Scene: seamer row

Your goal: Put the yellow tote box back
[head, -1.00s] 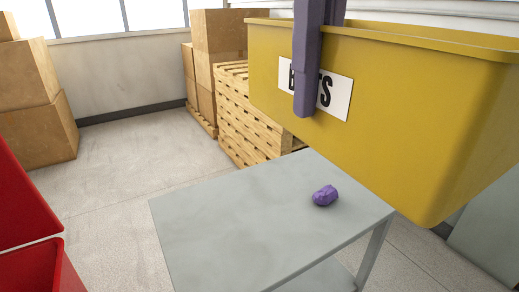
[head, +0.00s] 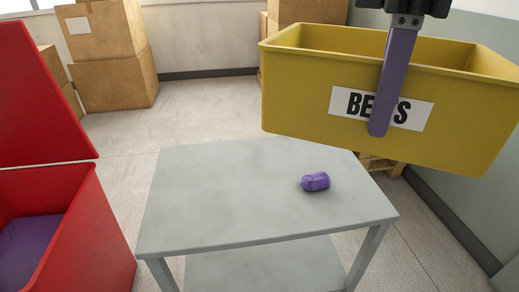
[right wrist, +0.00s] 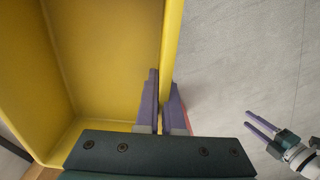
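The yellow tote box (head: 300,100), with a white "BELTS"-like label partly covered by a finger, hangs in the air at the upper right of the head view. My right gripper (head: 381,128) is shut on its near wall, one finger outside and the other inside. The right wrist view shows the tote's wall (right wrist: 170,60) between the two fingers (right wrist: 160,100); the visible inside looks empty. My left gripper (right wrist: 247,119) shows at the right of the right wrist view, its fingers apart and empty. It is out of the head view.
A grey table (head: 220,200) stands below the tote, with a small purple object (head: 315,182) on top. A red bin (head: 95,240) with raised lid and something purple (head: 28,250) inside stands at left. Cardboard boxes (head: 115,75) and a pallet (head: 380,165) are behind. Open floor lies beyond the table.

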